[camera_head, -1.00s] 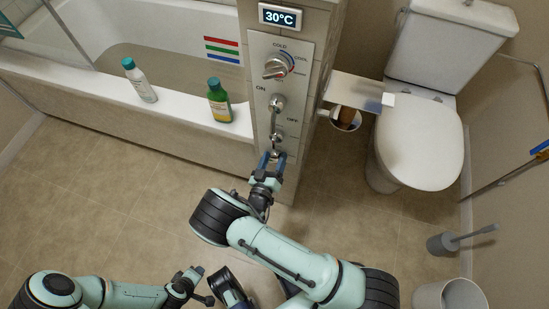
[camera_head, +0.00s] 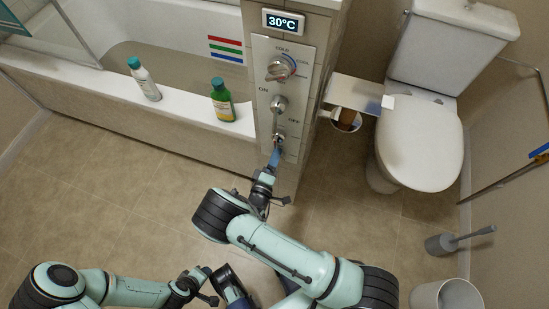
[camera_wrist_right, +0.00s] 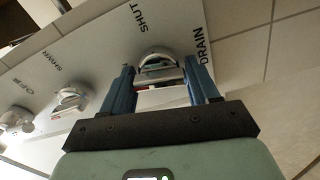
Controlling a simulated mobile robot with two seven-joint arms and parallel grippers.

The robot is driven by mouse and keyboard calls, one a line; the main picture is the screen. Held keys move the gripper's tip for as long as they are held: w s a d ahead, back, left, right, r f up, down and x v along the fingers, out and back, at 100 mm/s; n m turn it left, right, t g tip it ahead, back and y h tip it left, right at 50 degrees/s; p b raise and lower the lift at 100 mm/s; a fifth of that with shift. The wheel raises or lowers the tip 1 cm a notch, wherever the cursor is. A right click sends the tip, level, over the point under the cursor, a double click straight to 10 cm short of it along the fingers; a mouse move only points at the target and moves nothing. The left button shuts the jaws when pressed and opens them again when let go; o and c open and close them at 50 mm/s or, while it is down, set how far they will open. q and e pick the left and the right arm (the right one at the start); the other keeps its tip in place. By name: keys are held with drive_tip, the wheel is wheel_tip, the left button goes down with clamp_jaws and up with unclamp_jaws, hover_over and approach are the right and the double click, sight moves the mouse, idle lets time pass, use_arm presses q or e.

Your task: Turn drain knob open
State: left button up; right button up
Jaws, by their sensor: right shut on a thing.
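The drain knob (camera_wrist_right: 158,62) is a rounded chrome knob on the wall panel (camera_head: 301,92), beside the printed words SHUT and DRAIN in the right wrist view. My right gripper (camera_head: 275,153) reaches up to the lower part of the panel. In the right wrist view my right gripper (camera_wrist_right: 162,84) has its two blue fingers on either side of the drain knob, shut on it. The fingers cover part of the knob in the head view. My left gripper (camera_head: 209,285) is low in the head view, away from the panel; its jaw opening is unclear.
A temperature knob (camera_head: 281,67) and an on/off knob (camera_head: 279,104) are above on the panel. A white bottle (camera_head: 145,79) and a green bottle (camera_head: 222,99) stand on the bathtub rim (camera_head: 185,107). The toilet (camera_head: 420,140) is at right. Floor left of my right arm is clear.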

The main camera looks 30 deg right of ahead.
use_arm(q)
drive_tip(key=shift+s, duration=0.1)
use_arm(e)
drive_tip(key=shift+s+f+n, duration=0.15)
drive_tip(key=shift+n, duration=0.85)
drive_tip(key=shift+c, duration=0.3)
drive_tip(key=o, duration=1)
use_arm(q)
drive_tip(key=shift+s+d+r+g+p, duration=0.2)
drive_tip(key=shift+s+d+r+p, duration=0.1)
drive_tip(key=shift+s+r+p, duration=0.2)
drive_tip(key=shift+s+d+r+g+p, duration=0.25)
drive_tip(key=shift+s+r, duration=0.1)
drive_tip(key=shift+s, duration=0.25)
use_arm(e)
drive_tip(key=v, duration=1.3)
drive_tip(key=shift+a, duration=0.2)
